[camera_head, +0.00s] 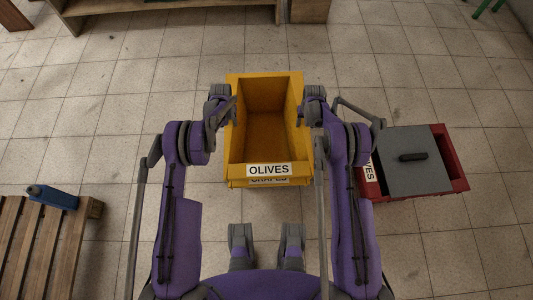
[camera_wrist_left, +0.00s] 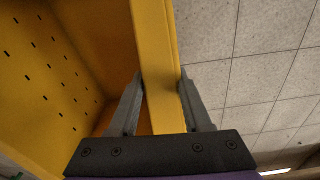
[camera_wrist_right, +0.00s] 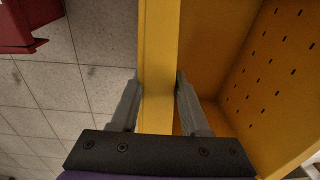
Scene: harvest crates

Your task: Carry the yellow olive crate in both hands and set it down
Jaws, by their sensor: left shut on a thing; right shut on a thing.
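The yellow olive crate (camera_head: 234,135) is in the middle of the head view, open and empty, with an OLIVES label on its near wall. My left gripper (camera_head: 231,108) is shut on its left wall; the left wrist view shows the fingers on both sides of that rim (camera_wrist_left: 158,60). My right gripper (camera_head: 302,110) is shut on the right wall; the right wrist view shows the same grip on the rim (camera_wrist_right: 158,60).
A red crate (camera_head: 462,184) with a grey lid (camera_head: 415,170) and black handle stands at right, its label partly hidden. A wooden pallet (camera_head: 30,245) with a blue object (camera_head: 55,198) is at lower left. A wooden bench (camera_head: 170,5) is at the back. Tiled floor between is clear.

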